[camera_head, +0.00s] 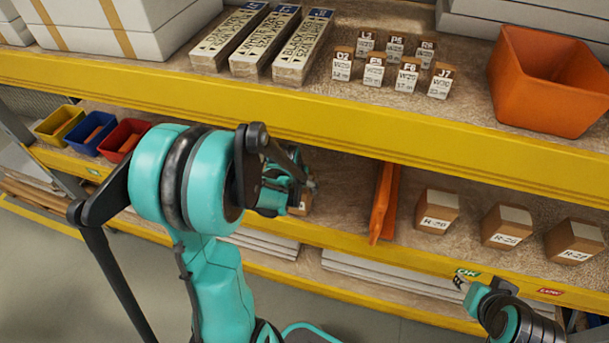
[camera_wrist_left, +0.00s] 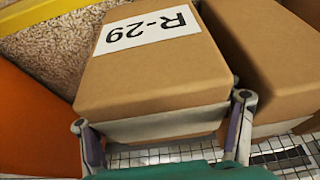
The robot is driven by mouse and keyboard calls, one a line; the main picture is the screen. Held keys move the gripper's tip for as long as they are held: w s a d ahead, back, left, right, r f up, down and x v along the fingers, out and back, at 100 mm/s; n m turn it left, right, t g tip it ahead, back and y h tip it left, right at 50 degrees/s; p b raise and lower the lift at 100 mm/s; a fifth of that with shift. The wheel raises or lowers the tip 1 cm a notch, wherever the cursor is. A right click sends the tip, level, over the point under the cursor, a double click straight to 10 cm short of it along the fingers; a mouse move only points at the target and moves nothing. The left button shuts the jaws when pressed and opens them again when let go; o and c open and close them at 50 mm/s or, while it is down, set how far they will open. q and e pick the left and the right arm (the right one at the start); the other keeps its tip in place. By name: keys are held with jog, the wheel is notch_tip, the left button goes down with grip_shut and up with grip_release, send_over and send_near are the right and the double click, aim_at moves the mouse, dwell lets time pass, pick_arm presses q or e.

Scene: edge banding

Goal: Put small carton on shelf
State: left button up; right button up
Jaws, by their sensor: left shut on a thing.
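The small brown carton labelled R-29 (camera_wrist_left: 155,75) fills the middle of the left wrist view, its label upside down there. My left gripper (camera_wrist_left: 164,135) is shut on its near end, one finger on each side. In the head view my left gripper (camera_head: 287,190) is at the middle shelf, left of the orange divider; only a sliver of brown carton (camera_head: 303,204) shows beside it, the rest hidden by the hand. A second brown carton (camera_wrist_left: 270,55) sits close beside R-29. The yellow-edged middle shelf (camera_head: 340,233) runs below. My right gripper (camera_head: 466,286) is low at the right, its finger opening unclear.
An orange divider (camera_head: 384,200) stands right of my left gripper. Three labelled cartons (camera_head: 437,210) sit further right, with gaps between them. The upper shelf's yellow beam (camera_head: 330,118) overhangs. Yellow (camera_head: 58,124), blue (camera_head: 93,131) and red (camera_head: 125,139) bins stand at the left.

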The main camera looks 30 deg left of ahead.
pick_arm(q)
jog(key=shift+w+a, duration=0.2)
jog(key=shift+w, duration=0.6)
jog(key=shift+w+a, duration=0.15)
jog(key=shift+w, duration=0.6)
jog(key=w, duration=0.1)
jog(key=w+b, duration=0.1)
jog(key=w, duration=0.1)
jog(key=shift+a, duration=0.3)
jog(key=shift+s+f+b, duration=0.1)
jog(key=shift+f+b, duration=0.3)
jog(key=shift+f, duration=0.45)
jog(key=shift+s+r, duration=0.1)
jog(key=shift+r, duration=0.1)
jog(key=shift+f, duration=0.15)
jog(key=o, duration=1.2)
jog(key=shift+f, duration=0.1)
